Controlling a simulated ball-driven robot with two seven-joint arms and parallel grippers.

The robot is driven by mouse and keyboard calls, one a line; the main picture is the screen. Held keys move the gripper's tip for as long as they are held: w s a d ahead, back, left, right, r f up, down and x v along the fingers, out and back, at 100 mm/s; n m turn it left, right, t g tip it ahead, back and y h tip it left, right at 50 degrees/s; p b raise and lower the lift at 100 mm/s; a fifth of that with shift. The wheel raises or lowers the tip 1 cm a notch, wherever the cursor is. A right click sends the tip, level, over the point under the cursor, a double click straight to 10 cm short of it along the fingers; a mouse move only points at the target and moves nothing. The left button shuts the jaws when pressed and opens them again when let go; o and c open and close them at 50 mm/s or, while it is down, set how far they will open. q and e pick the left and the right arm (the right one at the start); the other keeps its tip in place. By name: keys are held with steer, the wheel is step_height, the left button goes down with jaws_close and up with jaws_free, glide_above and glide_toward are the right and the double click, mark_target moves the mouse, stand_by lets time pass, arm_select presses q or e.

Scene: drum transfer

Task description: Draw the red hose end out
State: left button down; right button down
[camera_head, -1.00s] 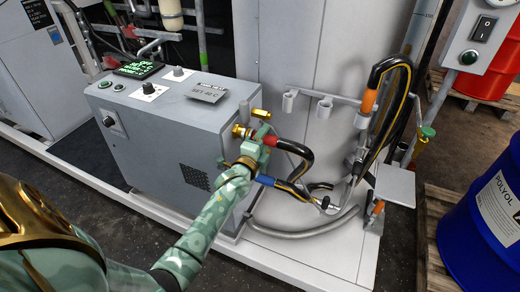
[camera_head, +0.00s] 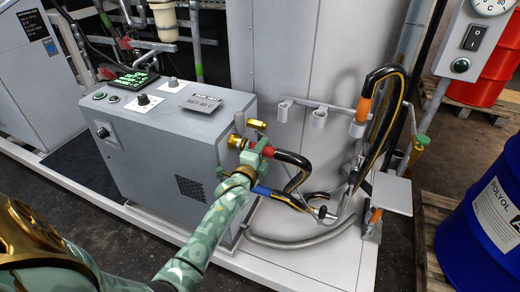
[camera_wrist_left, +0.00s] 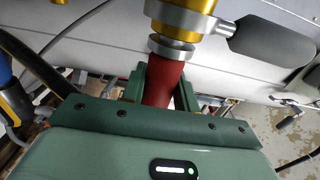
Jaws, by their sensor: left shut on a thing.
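The red hose end (camera_wrist_left: 165,84) is between the green fingers of my left gripper (camera_wrist_left: 162,90) in the left wrist view, and the gripper is shut on it. A pale metal ring at its tip lies against the brass coupling (camera_wrist_left: 182,18); I cannot tell how deep it sits. In the head view, the red hose end (camera_head: 267,151) and the brass coupling (camera_head: 236,142) show at the right side of the grey cabinet, with my left gripper (camera_head: 257,154) between and partly hiding them. A black hose runs from the red end. My right gripper is not in view.
A blue hose end (camera_head: 261,190) is just below the left gripper. A grey lever handle (camera_wrist_left: 270,48) sticks out from the coupling. The grey cabinet (camera_head: 150,165) stands to the left. A hose rack (camera_head: 335,103), blue drum (camera_head: 490,220) and red drum (camera_head: 498,75) are to the right.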

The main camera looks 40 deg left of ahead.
mark_target(271, 156)
arm_select(q)
steer(key=shift+w+d, duration=0.2)
steer(key=shift+d, duration=0.7)
steer(key=shift+w+d, duration=0.2)
steer(key=shift+d, duration=0.7)
steer(key=shift+w+d, duration=0.25)
steer(key=shift+d, duration=0.75)
steer(key=shift+w+d, duration=0.25)
steer(key=shift+d, duration=0.7)
